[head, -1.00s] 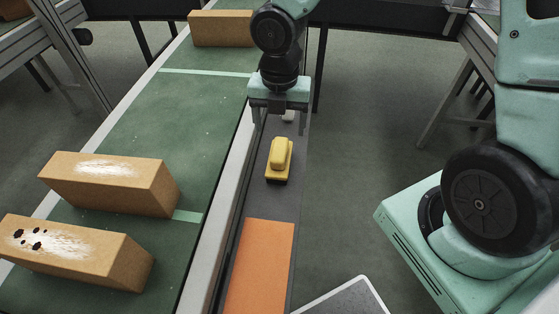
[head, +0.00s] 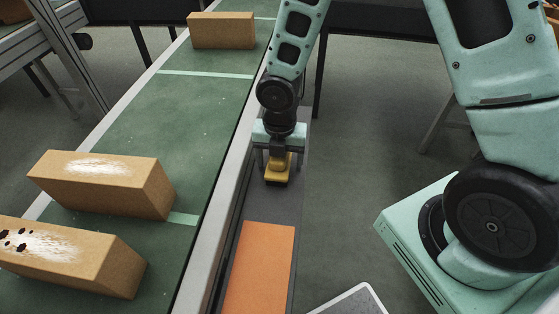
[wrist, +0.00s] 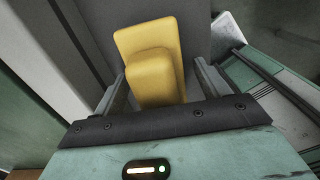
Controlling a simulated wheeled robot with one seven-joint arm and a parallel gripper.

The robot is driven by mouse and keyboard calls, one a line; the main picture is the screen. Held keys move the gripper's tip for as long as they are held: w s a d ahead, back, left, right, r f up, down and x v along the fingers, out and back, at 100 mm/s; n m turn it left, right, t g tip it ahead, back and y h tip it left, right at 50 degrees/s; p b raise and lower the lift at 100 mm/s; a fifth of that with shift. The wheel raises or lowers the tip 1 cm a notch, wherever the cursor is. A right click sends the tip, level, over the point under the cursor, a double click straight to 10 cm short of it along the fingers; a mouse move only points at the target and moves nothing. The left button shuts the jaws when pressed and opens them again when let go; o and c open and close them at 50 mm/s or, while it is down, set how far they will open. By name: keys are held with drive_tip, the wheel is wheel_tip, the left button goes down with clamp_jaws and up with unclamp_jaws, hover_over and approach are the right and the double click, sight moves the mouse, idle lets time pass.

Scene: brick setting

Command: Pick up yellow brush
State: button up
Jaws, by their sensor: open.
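The yellow brush (head: 278,176) lies on the dark grey strip (head: 270,207) beside the conveyor, with a darker edge along its bottom. My gripper (head: 278,163) is over it, partly hiding it in the head view. In the wrist view the brush (wrist: 152,62) shows its yellow back and raised handle between the two fingers of my gripper (wrist: 157,85). I cannot tell exactly how low the fingertips are.
An orange panel (head: 259,268) lies on the strip nearer the camera. The green conveyor (head: 170,115) on the left carries several tan bricks, including one at the back (head: 221,30). The conveyor's pale rail (head: 220,185) runs close along the strip's left side.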

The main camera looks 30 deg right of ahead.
drive_tip(key=c, duration=1.2)
drive_tip(key=shift+o, duration=0.2)
wheel_tip(320, 180, up, 10)
drive_tip(key=shift+r+p, duration=0.1)
drive_tip(key=shift+p, duration=1.15)
